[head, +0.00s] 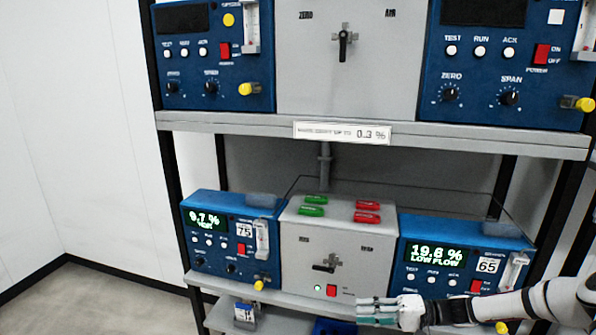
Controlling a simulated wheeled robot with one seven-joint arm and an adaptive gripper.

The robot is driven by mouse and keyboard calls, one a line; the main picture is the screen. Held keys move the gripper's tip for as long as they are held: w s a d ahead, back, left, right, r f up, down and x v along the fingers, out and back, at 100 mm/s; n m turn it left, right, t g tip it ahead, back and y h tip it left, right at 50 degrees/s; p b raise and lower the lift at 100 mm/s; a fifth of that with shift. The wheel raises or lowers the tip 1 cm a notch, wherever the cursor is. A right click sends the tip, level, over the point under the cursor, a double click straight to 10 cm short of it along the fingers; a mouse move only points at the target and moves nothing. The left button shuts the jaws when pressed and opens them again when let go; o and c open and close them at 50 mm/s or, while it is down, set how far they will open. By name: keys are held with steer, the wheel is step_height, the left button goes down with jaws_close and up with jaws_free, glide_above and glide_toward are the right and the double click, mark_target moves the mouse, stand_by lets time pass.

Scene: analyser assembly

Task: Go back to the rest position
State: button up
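My gripper (376,311) is at the lower right of the head view, at the end of my white arm, which reaches in from the right edge. Its fingers point left, in front of the lower shelf's front edge. I cannot tell how far apart the fingertips are, and nothing is clearly seen between them. Behind it is the right lower analyser (462,250), blue, showing 19.6 % and LOW FLOW. My arm hides part of its bottom edge.
A grey valve panel (300,250) with green and red tags on top stands beside the left lower analyser (208,245), which reads 9.7 %. Two blue analysers and a grey panel (310,80) fill the upper shelf (230,118). Open floor (110,300) lies left.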

steer(key=s+a+r+n+g+h+b, duration=0.1)
steer(key=s+r+n+g+h, duration=0.1)
steer(key=s+r+h, duration=0.6)
steer(key=s+r+n+g+h, duration=0.1)
steer(key=s+r+h, duration=0.35)
steer(key=r, duration=0.75)
steer(key=s+d+r+m+t+h+b, duration=0.1)
steer(key=s+r+t+h, duration=0.3)
steer(key=s+r, duration=0.7)
steer(key=s+d+t, duration=0.1)
steer(key=s+t, duration=0.1)
steer(key=s, duration=0.2)
steer(key=shift+r, duration=0.25)
